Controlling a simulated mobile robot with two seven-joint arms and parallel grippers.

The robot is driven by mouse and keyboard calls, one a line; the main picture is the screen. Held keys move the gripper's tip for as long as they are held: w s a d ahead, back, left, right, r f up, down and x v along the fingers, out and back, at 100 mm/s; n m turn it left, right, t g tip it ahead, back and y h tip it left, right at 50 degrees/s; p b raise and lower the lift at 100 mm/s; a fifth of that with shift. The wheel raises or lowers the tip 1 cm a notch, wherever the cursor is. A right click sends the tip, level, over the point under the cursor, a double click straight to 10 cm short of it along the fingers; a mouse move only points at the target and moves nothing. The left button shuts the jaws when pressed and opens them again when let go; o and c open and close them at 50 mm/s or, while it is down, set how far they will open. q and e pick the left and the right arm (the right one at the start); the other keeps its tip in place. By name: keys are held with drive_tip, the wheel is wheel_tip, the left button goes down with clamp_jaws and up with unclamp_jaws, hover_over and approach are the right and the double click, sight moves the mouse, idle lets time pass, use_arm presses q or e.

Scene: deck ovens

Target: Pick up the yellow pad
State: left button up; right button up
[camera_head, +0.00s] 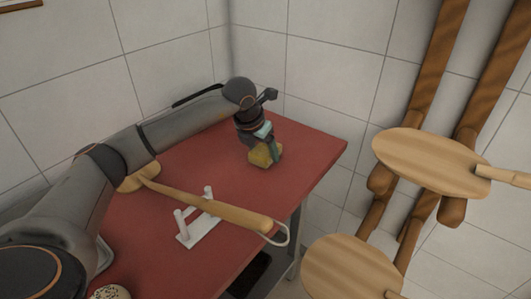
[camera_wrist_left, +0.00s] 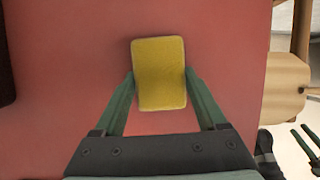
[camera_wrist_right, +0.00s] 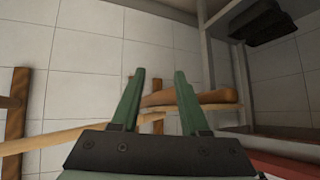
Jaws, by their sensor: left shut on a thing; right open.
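The yellow pad (camera_head: 265,153) is a small block at the far end of the red table (camera_head: 314,147). In the left wrist view the yellow pad (camera_wrist_left: 159,73) lies between the two green fingers of my left gripper (camera_wrist_left: 159,82). The fingers touch its two sides, and the gripper is shut on it. In the head view my left gripper (camera_head: 266,140) comes down on the pad from above. I cannot tell whether the pad touches the table. My right gripper (camera_wrist_right: 158,90) is open with nothing between its fingers; it is not seen in the head view.
A long wooden utensil (camera_head: 205,203) lies across a white pegged stand (camera_head: 199,232) under my left arm. Wooden peels (camera_head: 430,160) stand on a rack at the right. A tiled wall (camera_head: 330,45) rises behind the table. A speckled round thing (camera_head: 110,292) sits at the near edge.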

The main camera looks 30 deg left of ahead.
sight(266, 147)
use_arm(q)
drive_tip(key=shift+r, duration=0.15)
drive_tip(key=shift+r, duration=0.3)
wheel_tip(266, 147, up, 2)
drive_tip(key=shift+r, duration=0.2)
drive_tip(key=s+d+r, duration=0.2)
drive_tip(key=s+r, duration=0.1)
drive_tip(key=s, duration=0.1)
drive_tip(key=s+d+r, duration=0.2)
drive_tip(key=s+r, duration=0.1)
drive_tip(key=s, duration=0.1)
drive_tip(key=s+d+r, duration=0.2)
drive_tip(key=s+r, duration=0.1)
drive_tip(key=s, duration=0.1)
drive_tip(key=shift+s+r, duration=0.35)
drive_tip(key=shift+r, duration=0.05)
